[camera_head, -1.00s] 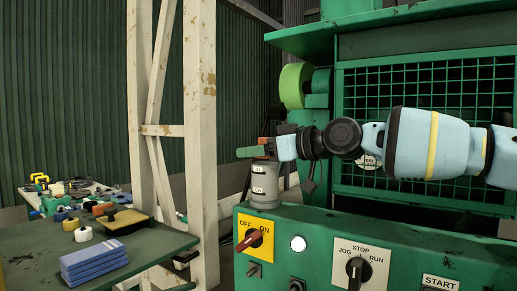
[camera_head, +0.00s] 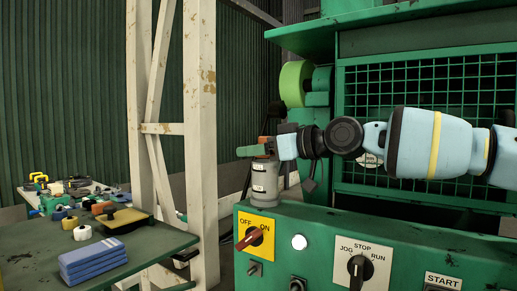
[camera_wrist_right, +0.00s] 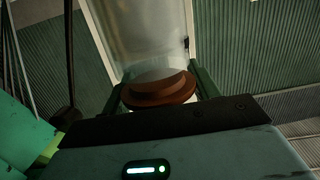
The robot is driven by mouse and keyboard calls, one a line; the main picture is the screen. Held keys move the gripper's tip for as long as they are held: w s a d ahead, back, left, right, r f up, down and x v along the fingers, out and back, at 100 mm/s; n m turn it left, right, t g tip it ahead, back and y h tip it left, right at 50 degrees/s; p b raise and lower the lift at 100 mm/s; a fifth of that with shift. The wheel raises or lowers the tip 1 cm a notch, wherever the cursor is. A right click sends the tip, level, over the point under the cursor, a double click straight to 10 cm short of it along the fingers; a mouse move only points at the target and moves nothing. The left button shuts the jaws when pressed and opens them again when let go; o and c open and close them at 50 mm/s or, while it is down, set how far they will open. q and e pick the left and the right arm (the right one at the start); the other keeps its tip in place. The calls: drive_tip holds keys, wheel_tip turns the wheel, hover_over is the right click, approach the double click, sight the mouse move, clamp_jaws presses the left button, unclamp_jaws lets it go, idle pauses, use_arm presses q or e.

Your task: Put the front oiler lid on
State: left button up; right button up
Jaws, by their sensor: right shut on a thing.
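My right gripper (camera_head: 262,148) is shut on the red-brown oiler lid (camera_wrist_right: 160,92). In the right wrist view the round lid sits between the two green fingers (camera_wrist_right: 160,86). In the head view the gripper is at the top of the front oiler (camera_head: 265,180), a grey upright cylinder with a small label, at the left end of the green machine. The fingers hide most of the lid there, and I cannot tell whether it touches the oiler's rim. My left gripper is not in view.
The green control panel (camera_head: 330,226) with switches lies below my right arm. A mesh guard (camera_head: 430,95) stands behind the arm. A cream steel post (camera_head: 199,120) stands left of the oiler.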

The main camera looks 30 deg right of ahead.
drive_tip(key=shift+f, duration=0.8)
idle(0.4)
drive_tip(key=o, duration=1)
drive_tip(key=shift+o, duration=0.2)
drive_tip(key=v, duration=0.8)
